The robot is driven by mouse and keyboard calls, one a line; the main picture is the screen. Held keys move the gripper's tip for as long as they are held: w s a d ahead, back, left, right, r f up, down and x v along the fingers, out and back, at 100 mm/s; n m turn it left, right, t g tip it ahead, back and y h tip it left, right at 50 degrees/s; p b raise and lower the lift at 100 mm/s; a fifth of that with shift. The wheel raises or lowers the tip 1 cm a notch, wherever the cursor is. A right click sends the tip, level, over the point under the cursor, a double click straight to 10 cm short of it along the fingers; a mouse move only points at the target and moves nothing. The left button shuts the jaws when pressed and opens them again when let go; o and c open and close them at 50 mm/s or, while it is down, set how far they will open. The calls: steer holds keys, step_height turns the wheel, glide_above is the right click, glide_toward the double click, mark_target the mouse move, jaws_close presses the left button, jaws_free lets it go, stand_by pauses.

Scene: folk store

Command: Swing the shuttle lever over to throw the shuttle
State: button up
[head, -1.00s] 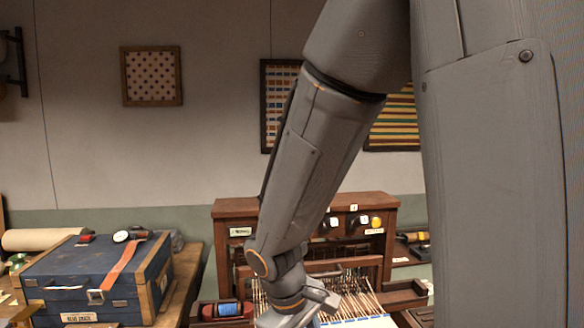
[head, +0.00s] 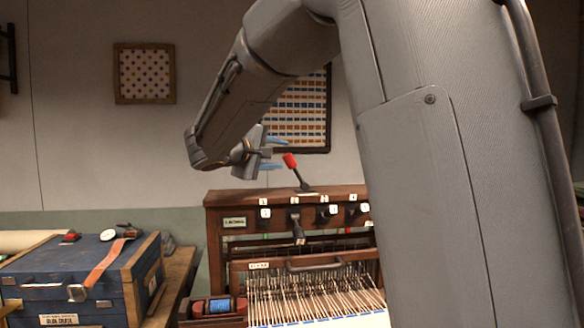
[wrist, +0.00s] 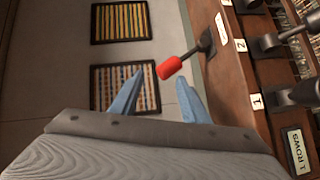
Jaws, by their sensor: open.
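The shuttle lever appears to be the dark lever with a red grip (head: 291,162) on top of the wooden loom (head: 225,200). It leans to the left in the head view. In the wrist view the red grip (wrist: 170,68) lies just beyond and between the lines of my two blue fingertips. My gripper (head: 273,153) is open and empty, just left of the red grip. A gap seems to remain between fingers and grip. The lever's foot (wrist: 208,42) sits on the loom top beside a white label.
Several numbered dark levers (head: 296,225) line the loom's front below the top board. Warp threads (head: 310,295) spread in front. A blue crate (head: 75,285) with an orange strap stands at left. Framed textiles (head: 300,115) hang on the wall behind.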

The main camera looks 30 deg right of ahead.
mark_target(285, 159)
steer(key=m+h, duration=0.1)
steer(key=m, duration=0.3)
steer(key=w+d+f+m+g+h+b, duration=0.1)
steer(key=m, duration=0.4)
steer(key=f+m+h, duration=0.1)
steer(key=m, duration=0.3)
steer(key=shift+w+d+g, duration=0.25)
steer(key=shift+g, duration=0.15)
steer(key=shift+w+d+r+m, duration=0.2)
steer(key=shift+d+m, duration=0.2)
steer(key=shift+d, duration=0.15)
steer(key=p+x, duration=0.2)
steer(key=x, duration=0.4)
steer(key=shift+w+d+f+p, duration=0.2)
steer(key=shift+d+p, duration=0.1)
steer(key=shift+p, duration=0.1)
steer(key=shift+c, duration=0.3)
jaws_close()
